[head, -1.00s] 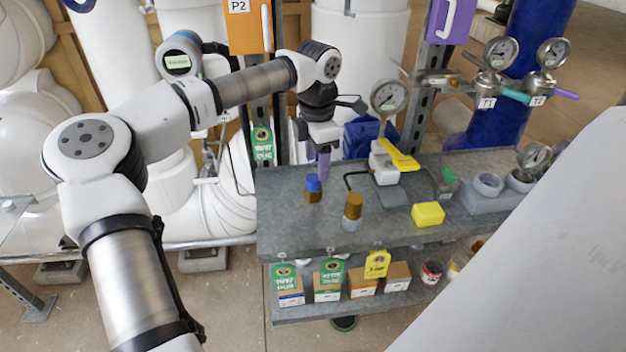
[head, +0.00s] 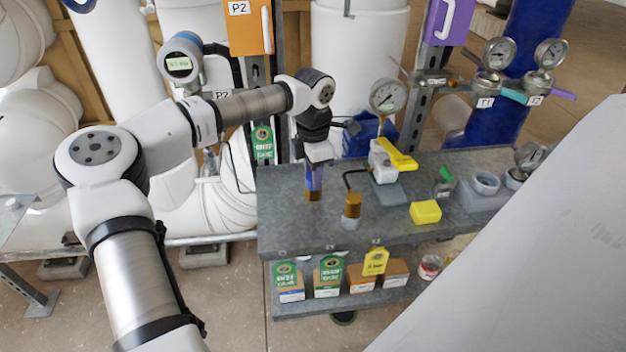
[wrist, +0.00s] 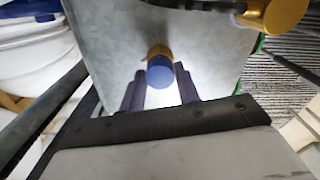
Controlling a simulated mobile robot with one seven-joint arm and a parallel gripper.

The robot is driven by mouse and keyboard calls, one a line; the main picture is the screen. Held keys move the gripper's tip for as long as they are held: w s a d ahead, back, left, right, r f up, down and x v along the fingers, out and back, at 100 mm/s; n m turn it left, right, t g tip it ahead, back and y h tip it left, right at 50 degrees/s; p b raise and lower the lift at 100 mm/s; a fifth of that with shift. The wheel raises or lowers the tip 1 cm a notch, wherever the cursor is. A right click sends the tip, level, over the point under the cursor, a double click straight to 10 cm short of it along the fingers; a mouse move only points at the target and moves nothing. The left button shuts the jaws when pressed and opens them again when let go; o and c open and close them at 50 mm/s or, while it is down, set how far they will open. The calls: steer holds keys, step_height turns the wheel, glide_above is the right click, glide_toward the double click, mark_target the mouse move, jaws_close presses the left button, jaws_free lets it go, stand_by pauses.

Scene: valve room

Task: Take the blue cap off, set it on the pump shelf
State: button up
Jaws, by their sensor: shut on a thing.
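A small brown bottle (head: 313,195) stands upright on the grey pump shelf (head: 285,225), near its left end. Its blue cap (wrist: 160,74) shows in the wrist view, on top of the brown bottle (wrist: 159,51). My gripper (head: 314,180) points down over the bottle. Its purple fingers (wrist: 160,92) sit on either side of the blue cap and are shut on it. In the head view the fingers hide most of the cap. The cap appears to be still on the bottle.
A brown-capped bottle (head: 352,206) stands close to the right. A yellow block (head: 425,212), a white device with a yellow handle (head: 384,165) and a gauge (head: 388,97) are farther right. The shelf's front left is bare. Tagged boxes (head: 329,277) stand on the lower shelf.

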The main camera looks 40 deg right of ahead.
step_height(320, 180, up, 20)
steer(key=shift+b, duration=1.25)
